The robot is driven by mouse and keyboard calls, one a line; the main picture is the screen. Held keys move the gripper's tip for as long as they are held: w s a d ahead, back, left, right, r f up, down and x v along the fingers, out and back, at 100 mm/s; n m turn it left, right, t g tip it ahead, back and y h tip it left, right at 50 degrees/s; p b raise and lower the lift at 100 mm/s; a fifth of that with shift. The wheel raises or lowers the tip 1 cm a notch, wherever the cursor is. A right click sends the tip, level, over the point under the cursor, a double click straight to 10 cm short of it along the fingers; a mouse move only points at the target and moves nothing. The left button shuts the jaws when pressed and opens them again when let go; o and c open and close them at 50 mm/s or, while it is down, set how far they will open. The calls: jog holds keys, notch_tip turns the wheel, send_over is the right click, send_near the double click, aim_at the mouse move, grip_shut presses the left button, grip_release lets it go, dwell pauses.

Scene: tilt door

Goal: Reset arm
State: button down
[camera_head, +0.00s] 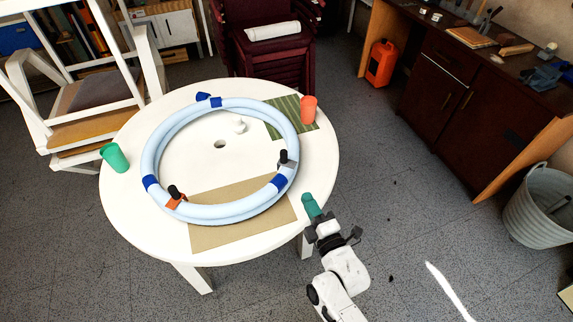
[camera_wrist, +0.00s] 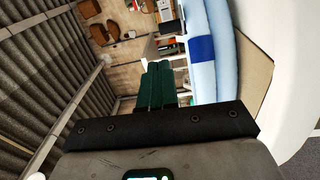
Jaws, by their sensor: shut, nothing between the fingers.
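My gripper (camera_head: 309,200) is at the front right edge of the round white table (camera_head: 120,195) in the head view. Its green fingers point up and away, and their tips look close to the table's edge; I cannot tell their height over it. In the wrist view the green fingers (camera_wrist: 160,84) lie side by side, shut, with nothing between them. My white arm reaches up from the bottom of the head view.
On the table lie a pale blue ring (camera_head: 153,150), a tan mat (camera_head: 215,235), a green cup (camera_head: 115,157) and an orange cup (camera_head: 308,109). A dark cabinet (camera_head: 440,95) and metal bucket (camera_head: 540,210) stand right. Floor between table and cabinet is mostly clear.

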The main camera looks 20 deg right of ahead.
jog(key=s+d+f+m+g, duration=0.2)
jog(key=s+f+m+g, duration=0.2)
jog(key=s+m+g, duration=0.6)
jog(key=s+d+r+m+g, duration=0.1)
jog(key=s+m+g, duration=0.3)
jog(key=s, duration=0.5)
jog(key=s+d+r+m+g+h, duration=0.1)
jog(key=s+d+r+m+g, duration=0.1)
jog(key=s, duration=0.8)
jog(key=shift+d+r+m+g, duration=0.2)
jog(key=shift+d+m+g, duration=0.75)
jog(key=shift+m, duration=0.25)
